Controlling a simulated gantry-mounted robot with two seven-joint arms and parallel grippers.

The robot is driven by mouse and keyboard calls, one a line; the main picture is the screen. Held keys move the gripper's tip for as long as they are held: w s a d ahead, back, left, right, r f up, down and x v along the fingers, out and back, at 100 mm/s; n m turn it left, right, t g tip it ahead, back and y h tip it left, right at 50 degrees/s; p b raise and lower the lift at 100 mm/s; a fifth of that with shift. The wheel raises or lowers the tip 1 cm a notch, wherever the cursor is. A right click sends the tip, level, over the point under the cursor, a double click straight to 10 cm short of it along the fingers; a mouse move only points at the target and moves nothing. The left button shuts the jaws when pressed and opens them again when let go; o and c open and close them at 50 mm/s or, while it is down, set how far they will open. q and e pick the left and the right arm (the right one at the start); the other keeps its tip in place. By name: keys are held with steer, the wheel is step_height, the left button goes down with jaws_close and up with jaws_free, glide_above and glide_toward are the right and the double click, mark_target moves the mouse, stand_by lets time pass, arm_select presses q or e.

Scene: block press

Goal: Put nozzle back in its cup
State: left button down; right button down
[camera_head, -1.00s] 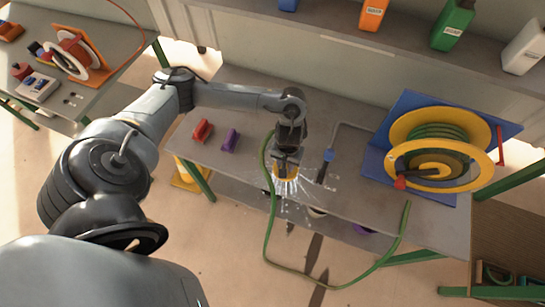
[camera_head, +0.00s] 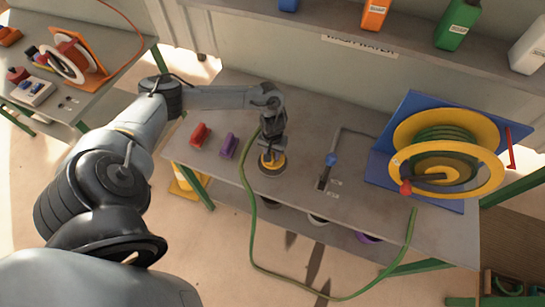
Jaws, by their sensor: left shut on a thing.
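My left gripper (camera_head: 271,151) is shut on the nozzle (camera_head: 266,161), whose yellow part shows just below the fingers. The nozzle points down over the left part of the grey table. A dark round rim (camera_head: 273,172), which looks like the cup, shows right beneath the yellow part. I cannot tell whether the nozzle sits inside it or just above it. The green hose (camera_head: 247,200) runs from the nozzle over the front table edge, hangs in a loop and rises towards the reel (camera_head: 447,165). No water spray shows. My right gripper is not in view.
A red block (camera_head: 200,135) and a purple block (camera_head: 228,146) stand left of the gripper. A blue-handled lever (camera_head: 331,160) stands to its right. The yellow reel on its blue stand (camera_head: 400,130) fills the table's right end. A shelf with bottles runs along the back.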

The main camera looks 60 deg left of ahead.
arm_select(q)
steer(key=shift+f, duration=1.45)
steer(key=c, duration=0.8)
jaws_free()
steer(key=shift+f, duration=0.15)
